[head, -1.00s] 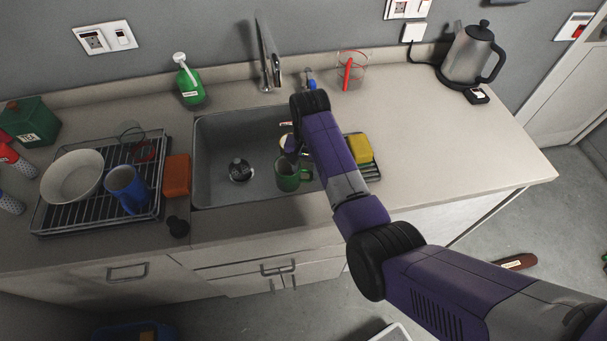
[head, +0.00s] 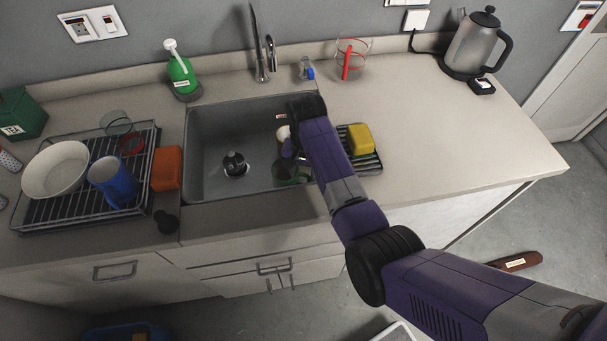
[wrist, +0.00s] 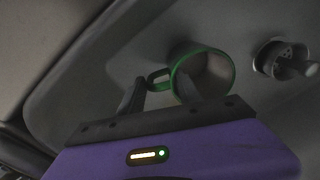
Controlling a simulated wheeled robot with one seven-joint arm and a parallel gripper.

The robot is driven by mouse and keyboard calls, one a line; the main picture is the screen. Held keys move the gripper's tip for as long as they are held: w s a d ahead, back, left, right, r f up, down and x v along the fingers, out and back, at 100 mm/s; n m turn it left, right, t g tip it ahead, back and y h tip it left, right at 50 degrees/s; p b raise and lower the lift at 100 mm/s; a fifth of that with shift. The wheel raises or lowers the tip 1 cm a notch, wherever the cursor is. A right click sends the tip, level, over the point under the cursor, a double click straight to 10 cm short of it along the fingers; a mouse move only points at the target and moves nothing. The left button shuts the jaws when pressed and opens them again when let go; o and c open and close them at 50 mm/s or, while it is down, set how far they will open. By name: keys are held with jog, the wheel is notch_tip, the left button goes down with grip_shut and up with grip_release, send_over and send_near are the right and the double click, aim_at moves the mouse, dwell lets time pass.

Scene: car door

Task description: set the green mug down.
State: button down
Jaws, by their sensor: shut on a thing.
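The green mug (head: 285,175) is low inside the sink (head: 205,150), near its front right part, partly hidden behind my arm in the head view. In the wrist view the mug (wrist: 217,66) shows its open rim towards the camera, with its handle to the left. My gripper (wrist: 160,88) is shut on the mug at its handle, one finger on each side. The fingers are hidden in the head view. I cannot tell whether the mug's base touches the sink floor.
The drain (head: 235,164) lies left of the mug. A yellow sponge (head: 361,138) sits right of the sink. A dish rack (head: 75,208) with a bowl and blue mug stands left. The right counter is largely clear.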

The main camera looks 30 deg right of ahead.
jog(key=c, duration=0.8)
grip_release()
jog(key=shift+f, duration=0.1)
jog(key=r, duration=1.2)
jog(key=shift+s+d+r, duration=0.1)
jog(key=shift+d+r, duration=0.1)
